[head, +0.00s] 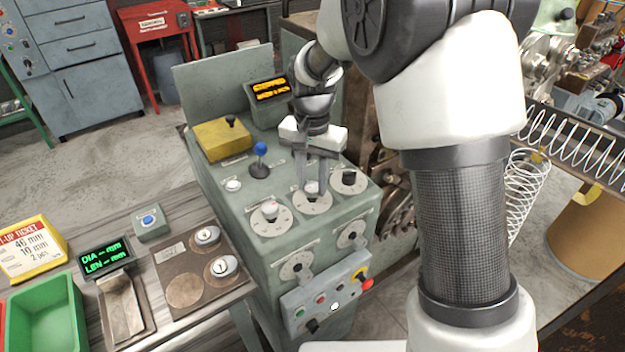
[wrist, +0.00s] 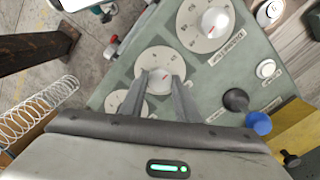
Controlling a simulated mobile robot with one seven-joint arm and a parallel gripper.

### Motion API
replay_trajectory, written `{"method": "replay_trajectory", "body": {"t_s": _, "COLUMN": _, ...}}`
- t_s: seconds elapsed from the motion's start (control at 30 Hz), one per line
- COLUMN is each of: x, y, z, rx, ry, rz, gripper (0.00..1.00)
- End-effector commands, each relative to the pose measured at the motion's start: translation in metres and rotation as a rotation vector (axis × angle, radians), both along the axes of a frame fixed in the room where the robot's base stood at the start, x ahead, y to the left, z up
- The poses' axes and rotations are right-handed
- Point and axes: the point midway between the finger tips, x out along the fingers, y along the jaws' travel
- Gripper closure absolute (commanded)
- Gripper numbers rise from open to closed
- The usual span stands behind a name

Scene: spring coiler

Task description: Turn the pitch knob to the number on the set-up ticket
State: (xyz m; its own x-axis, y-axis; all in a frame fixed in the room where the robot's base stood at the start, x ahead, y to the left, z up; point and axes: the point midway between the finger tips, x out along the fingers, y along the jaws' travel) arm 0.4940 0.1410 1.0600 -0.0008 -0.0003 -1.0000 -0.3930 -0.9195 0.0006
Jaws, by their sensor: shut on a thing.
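The set-up ticket (head: 28,250) stands at the far left of the head view; it reads 46 mm, 10 mm and 2 pcs. The green console's sloping top has three knobs on pale round dials. My gripper (head: 313,182) reaches down from above and is shut on the middle knob (wrist: 160,79), with one finger on each side. This knob's dial (head: 311,203) is partly hidden by the fingers. The left knob (head: 270,211) and right knob (head: 349,178) are free. The labels are too small to tell which knob is pitch.
A blue-topped lever (head: 261,150) and a yellow box (head: 222,139) stand behind the dials. An amber display (head: 270,90) is near my wrist. More dials and a button panel (head: 325,298) are on the console's front. Wire coils (head: 527,180) are at right.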

Motion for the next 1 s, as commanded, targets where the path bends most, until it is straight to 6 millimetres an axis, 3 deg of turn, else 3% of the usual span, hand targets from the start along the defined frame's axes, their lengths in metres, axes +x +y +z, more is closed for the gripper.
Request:
{"method": "replay_trajectory", "body": {"t_s": 0.17, "x": 0.001, "y": 0.0, "z": 0.001, "rx": 0.001, "ry": -0.003, "rz": -0.002, "gripper": 0.93}}
{"method": "replay_trajectory", "body": {"t_s": 0.2, "x": 0.001, "y": 0.0, "z": 0.001, "rx": 0.001, "ry": -0.003, "rz": -0.002, "gripper": 0.69}}
{"method": "replay_trajectory", "body": {"t_s": 0.3, "x": 0.001, "y": 0.0, "z": 0.001, "rx": 0.001, "ry": -0.003, "rz": -0.002, "gripper": 0.52}}
{"method": "replay_trajectory", "body": {"t_s": 0.67, "x": 0.001, "y": 0.0, "z": 0.004, "rx": 0.001, "ry": -0.002, "rz": 0.0, "gripper": 0.52}}
{"method": "replay_trajectory", "body": {"t_s": 0.87, "x": 0.001, "y": 0.0, "z": 0.033, "rx": 0.003, "ry": -0.006, "rz": 0.0, "gripper": 0.52}}
{"method": "replay_trajectory", "body": {"t_s": 1.0, "x": 0.002, "y": 0.0, "z": 0.068, "rx": 0.003, "ry": -0.008, "rz": -0.001, "gripper": 0.52}}
